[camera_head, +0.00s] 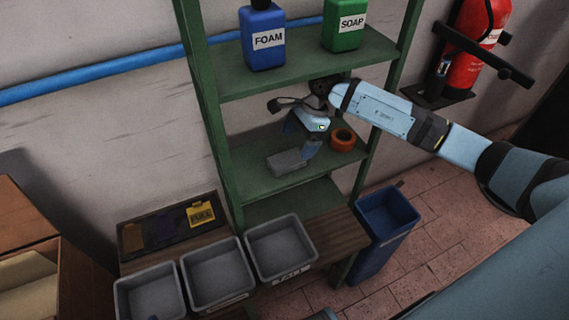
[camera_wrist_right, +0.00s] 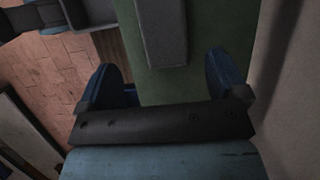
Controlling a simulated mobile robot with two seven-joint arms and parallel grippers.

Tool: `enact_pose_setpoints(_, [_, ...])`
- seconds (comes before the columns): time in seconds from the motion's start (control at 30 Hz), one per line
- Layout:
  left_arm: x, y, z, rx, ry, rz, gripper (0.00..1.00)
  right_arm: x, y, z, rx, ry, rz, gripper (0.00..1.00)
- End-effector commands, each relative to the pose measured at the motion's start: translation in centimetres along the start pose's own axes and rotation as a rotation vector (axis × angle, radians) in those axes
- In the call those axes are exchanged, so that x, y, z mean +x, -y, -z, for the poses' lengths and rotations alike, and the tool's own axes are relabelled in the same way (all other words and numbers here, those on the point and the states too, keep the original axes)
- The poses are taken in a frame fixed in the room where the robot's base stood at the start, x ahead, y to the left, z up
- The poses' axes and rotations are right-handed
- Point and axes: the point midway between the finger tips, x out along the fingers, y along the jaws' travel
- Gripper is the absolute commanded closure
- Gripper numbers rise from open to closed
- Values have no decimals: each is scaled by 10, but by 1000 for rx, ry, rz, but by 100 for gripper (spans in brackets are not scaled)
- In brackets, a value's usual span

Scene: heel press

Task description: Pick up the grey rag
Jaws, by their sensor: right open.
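The grey rag (camera_head: 286,162) is a flat, folded block lying on the middle shelf of the green rack. It also shows in the right wrist view (camera_wrist_right: 162,30), at the top centre, beyond the fingertips. My right gripper (camera_head: 308,150) reaches in over that shelf from the right, beside the rag's right end. Its two blue fingers (camera_wrist_right: 166,78) are apart with nothing between them, and the rag lies ahead of them. My left gripper is not in view.
An orange tape roll (camera_head: 343,140) sits on the same shelf, right of my gripper. The shelf above holds a blue FOAM bottle (camera_head: 263,38) and a green SOAP bottle (camera_head: 344,26). Grey bins (camera_head: 281,248) stand below, with a blue bin (camera_head: 385,232) to the right.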

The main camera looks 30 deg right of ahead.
Motion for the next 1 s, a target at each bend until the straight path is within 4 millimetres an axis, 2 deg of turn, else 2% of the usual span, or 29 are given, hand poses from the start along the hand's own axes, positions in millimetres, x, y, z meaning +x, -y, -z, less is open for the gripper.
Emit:
enact_pose_setpoints(0.23, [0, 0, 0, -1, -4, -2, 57, 24, 2, -3, 3, 7, -2, 8])
enact_pose_setpoints(0.5, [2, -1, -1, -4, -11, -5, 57, 62, 5, -5, 2, 9, -2, 8])
enact_pose_setpoints(1.0, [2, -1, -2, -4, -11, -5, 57, 65, 5, -4, 2, 8, -1, 8])
